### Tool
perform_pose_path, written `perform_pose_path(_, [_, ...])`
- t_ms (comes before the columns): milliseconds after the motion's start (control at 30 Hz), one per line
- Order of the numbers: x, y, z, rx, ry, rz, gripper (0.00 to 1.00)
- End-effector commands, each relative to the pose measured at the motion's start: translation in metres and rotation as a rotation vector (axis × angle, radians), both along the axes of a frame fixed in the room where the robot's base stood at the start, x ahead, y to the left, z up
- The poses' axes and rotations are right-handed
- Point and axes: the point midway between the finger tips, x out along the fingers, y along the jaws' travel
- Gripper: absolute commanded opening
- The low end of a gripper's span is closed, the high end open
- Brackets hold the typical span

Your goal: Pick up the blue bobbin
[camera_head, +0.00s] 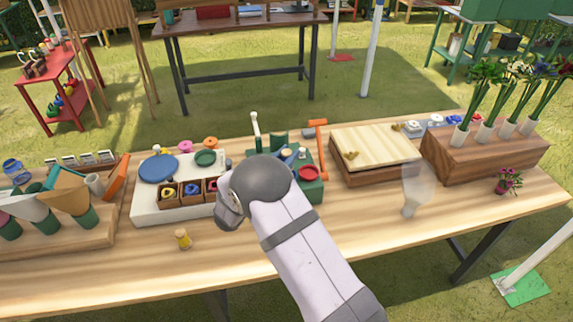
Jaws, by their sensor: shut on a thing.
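My arm reaches in from the bottom, and its round dark wrist covers the middle of the table. Small wooden boxes (180,200) stand in a row at the front of a white board (146,207). They hold small ring-like pieces, one yellow (168,190) and one reddish (211,184).
A blue disc (158,168) lies on the white board. A glassy flask (410,200) stands farther right. The front-left table is mostly clear.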

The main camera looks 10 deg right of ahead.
Motion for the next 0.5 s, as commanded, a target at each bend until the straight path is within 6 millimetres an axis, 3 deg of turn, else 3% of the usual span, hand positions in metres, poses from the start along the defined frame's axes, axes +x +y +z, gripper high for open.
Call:
perform_pose_path(233, [0.0,0.0,0.037,0.001,-0.004,0.001,0.01])
perform_pose_path(500, [0.0,0.0,0.056,0.0,0.0,0.001,0.01])
